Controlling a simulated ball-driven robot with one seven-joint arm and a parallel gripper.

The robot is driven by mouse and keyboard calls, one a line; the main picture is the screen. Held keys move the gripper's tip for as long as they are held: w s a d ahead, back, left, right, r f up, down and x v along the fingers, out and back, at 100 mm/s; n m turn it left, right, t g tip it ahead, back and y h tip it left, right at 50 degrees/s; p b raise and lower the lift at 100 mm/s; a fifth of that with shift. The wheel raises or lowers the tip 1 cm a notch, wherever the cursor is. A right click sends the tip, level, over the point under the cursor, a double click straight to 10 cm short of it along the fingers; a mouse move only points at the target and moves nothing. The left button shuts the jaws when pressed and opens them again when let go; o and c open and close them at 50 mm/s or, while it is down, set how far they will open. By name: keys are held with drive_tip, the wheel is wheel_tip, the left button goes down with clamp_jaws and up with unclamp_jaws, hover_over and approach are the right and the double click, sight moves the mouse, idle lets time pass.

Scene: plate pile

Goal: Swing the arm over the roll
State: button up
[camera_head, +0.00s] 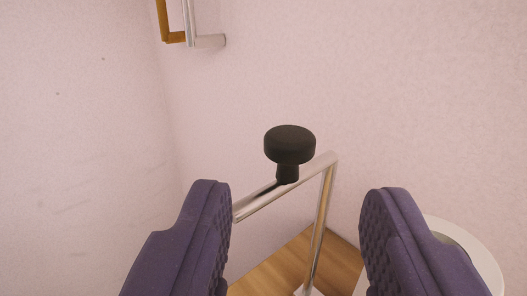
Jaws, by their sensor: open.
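My gripper (298,192) is open, with one purple, ridged finger at the lower left and one at the lower right. A bent metal arm (320,225) shows between the fingers. It has a sloping upper bar and a leg going down to a pale foot near the wooden surface. A black round knob (290,145) stands on the upper bar, in the gap between the fingertips. I see no contact with it. A white round thing (484,262) with a greyish inner part is partly hidden behind the right finger; I cannot tell whether it is the roll.
A wooden surface (275,268) lies below, against a pale pink wall (420,90). Another wall (80,130) meets it at a corner on the left. A wooden frame with a metal bar (188,25) is at the upper left. The upper right is clear.

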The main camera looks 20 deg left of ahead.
sight(289, 153)
drive_tip(key=w, duration=0.2)
drive_tip(key=w+a+b, duration=0.1)
drive_tip(key=w, duration=0.1)
drive_tip(key=w+b, duration=0.1)
drive_tip(key=w, duration=0.2)
drive_tip(key=shift+a, duration=0.25)
drive_tip(key=shift+w, duration=0.45)
drive_tip(key=shift+r, duration=0.1)
clamp_jaws()
